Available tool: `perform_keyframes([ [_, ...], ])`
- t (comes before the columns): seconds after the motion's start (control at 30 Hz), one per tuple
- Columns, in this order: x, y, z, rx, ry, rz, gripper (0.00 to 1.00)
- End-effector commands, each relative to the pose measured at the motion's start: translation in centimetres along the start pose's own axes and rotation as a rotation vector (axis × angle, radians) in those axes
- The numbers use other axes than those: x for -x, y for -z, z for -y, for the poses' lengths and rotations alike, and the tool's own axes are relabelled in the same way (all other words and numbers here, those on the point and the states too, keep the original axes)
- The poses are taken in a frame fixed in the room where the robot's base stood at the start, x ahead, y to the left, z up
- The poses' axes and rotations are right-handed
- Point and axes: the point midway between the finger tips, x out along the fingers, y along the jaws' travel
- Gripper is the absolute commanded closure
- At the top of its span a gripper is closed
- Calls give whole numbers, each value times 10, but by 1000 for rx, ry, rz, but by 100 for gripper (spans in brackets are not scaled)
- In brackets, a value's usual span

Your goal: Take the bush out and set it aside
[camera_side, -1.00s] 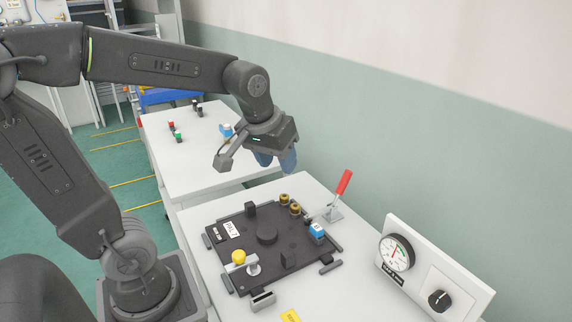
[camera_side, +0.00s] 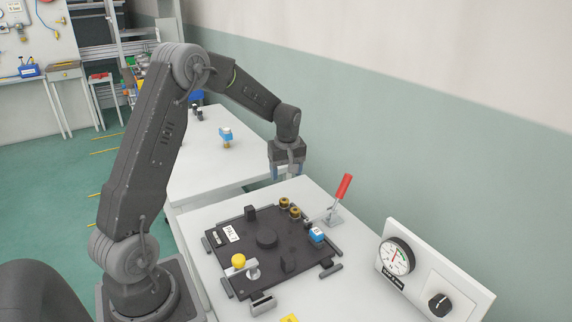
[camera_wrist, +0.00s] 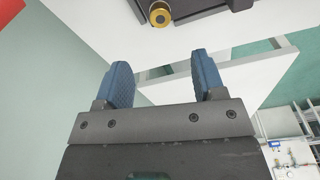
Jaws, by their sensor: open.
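Two brass-coloured bushes with dark centres, one at the back (camera_side: 284,202) and one just in front of it (camera_side: 295,212), sit at the back right edge of the dark fixture plate (camera_side: 240,262). Which one the task means I cannot tell. In the wrist view one brass bush (camera_wrist: 160,14) shows at the top edge, partly cut off. My gripper (camera_side: 287,174) points down behind the plate, above and apart from the bushes. Its blue fingers are spread with nothing between them in the wrist view (camera_wrist: 162,70).
A red-handled clamp (camera_side: 340,196) stands right of the bushes. A blue-and-white part (camera_side: 316,235) and a yellow knob (camera_side: 238,261) are on the plate. A gauge panel (camera_side: 430,275) is at the right. The back table (camera_side: 205,165) has a blue part (camera_side: 226,136) and free room.

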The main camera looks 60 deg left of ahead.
Motion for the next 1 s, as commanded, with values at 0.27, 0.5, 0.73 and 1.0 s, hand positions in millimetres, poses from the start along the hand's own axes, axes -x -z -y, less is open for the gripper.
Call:
perform_keyframes([
  [0.27, -55, -1, 1, -2, 5, 3, 37],
  [0.5, -94, -1, 1, -1, 4, 3, 37],
  [0.73, -111, 0, 1, -1, 1, 1, 37],
  [1.0, -113, 0, 0, -2, 0, 0, 37],
])
